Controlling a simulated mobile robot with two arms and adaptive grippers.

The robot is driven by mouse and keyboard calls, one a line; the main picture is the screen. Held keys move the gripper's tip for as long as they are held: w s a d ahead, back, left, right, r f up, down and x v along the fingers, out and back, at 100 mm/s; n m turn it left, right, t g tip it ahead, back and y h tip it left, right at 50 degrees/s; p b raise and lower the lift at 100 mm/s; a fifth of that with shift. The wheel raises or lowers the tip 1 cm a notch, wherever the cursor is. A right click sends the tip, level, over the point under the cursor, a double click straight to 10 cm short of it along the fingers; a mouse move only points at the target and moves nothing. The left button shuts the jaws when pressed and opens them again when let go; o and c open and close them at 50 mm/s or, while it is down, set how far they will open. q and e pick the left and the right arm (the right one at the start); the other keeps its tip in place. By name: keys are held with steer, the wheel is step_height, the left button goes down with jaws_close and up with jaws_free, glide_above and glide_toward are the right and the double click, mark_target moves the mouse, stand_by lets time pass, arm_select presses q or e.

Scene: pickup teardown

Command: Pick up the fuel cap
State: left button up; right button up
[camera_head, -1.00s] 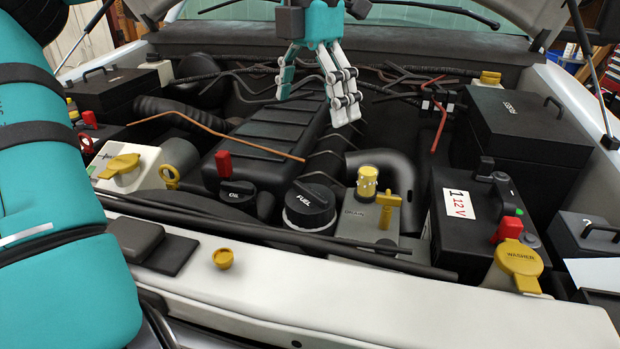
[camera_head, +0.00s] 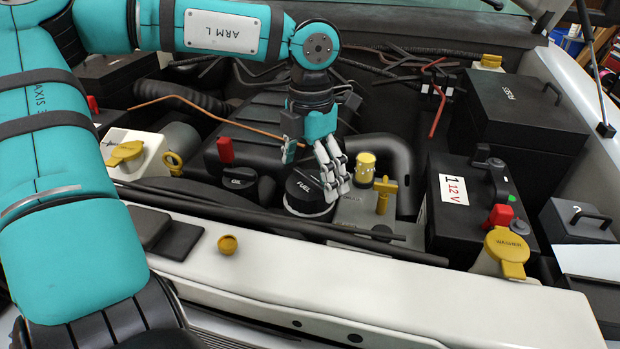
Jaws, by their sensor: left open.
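The fuel cap (camera_head: 305,190) is a round black cap marked FUEL, in the middle of the engine bay behind the front rail. It sits on a pale neck and looks upright. My left gripper (camera_head: 318,176) hangs over it, pointing down, and is open. Its grey fingers cover the cap's right side, and the other finger is at the cap's upper left. I cannot tell whether the fingers touch the cap. My right gripper is not in view.
Left of the fuel cap is the black oil cap (camera_head: 239,179). Right of it are a yellow cap (camera_head: 365,167) and a yellow valve handle (camera_head: 384,193). Black rods (camera_head: 290,222) run in front.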

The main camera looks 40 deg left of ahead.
mark_target(310, 176)
arm_select(q)
steer(key=shift+a+f, duration=0.15)
steer(key=shift+f, duration=1.35)
steer(key=c, duration=1)
